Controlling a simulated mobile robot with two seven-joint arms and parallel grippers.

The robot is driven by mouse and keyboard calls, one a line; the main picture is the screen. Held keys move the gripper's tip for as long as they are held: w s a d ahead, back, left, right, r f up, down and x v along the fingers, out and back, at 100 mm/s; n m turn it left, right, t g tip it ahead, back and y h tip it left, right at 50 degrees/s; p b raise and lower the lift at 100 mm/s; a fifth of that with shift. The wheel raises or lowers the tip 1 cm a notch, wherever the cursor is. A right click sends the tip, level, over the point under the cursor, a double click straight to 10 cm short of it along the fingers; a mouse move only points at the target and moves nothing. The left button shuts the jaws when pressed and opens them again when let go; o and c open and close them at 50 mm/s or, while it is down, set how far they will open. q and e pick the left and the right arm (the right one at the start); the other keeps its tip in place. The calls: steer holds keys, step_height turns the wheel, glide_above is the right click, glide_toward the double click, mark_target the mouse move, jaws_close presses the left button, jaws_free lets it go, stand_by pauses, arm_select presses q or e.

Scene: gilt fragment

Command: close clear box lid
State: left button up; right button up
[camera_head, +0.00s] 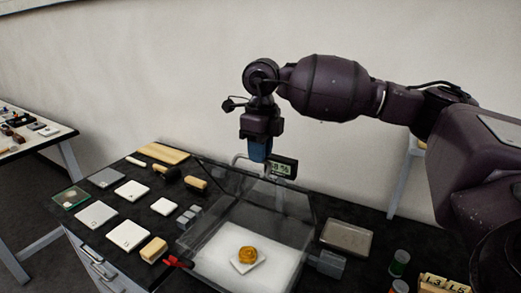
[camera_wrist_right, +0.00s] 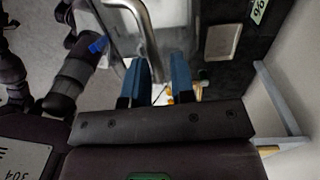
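The clear box (camera_head: 212,247) stands on the dark table with its transparent lid (camera_head: 290,203) raised at the back. A gilt fragment (camera_head: 247,255) rests on a small white block on the white pad inside. The lid's metal handle (camera_head: 238,158) also shows in the right wrist view (camera_wrist_right: 146,28). My right gripper (camera_head: 257,157) points down close beside the handle.
White and grey tiles (camera_head: 128,235), brushes (camera_head: 167,172) and a wooden board (camera_head: 163,152) lie left of the box. A digital display (camera_head: 284,167) stands behind the lid. A grey tray (camera_head: 346,237), small jars (camera_head: 399,262) and number blocks (camera_head: 443,284) are at right.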

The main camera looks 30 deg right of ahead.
step_height(320, 180, up, 11)
steer(key=shift+d+b, duration=0.25)
steer(key=shift+b, duration=0.1)
stand_by(0.3)
steer(key=shift+w+f, duration=0.1)
steer(key=shift+f, duration=0.05)
stand_by(0.4)
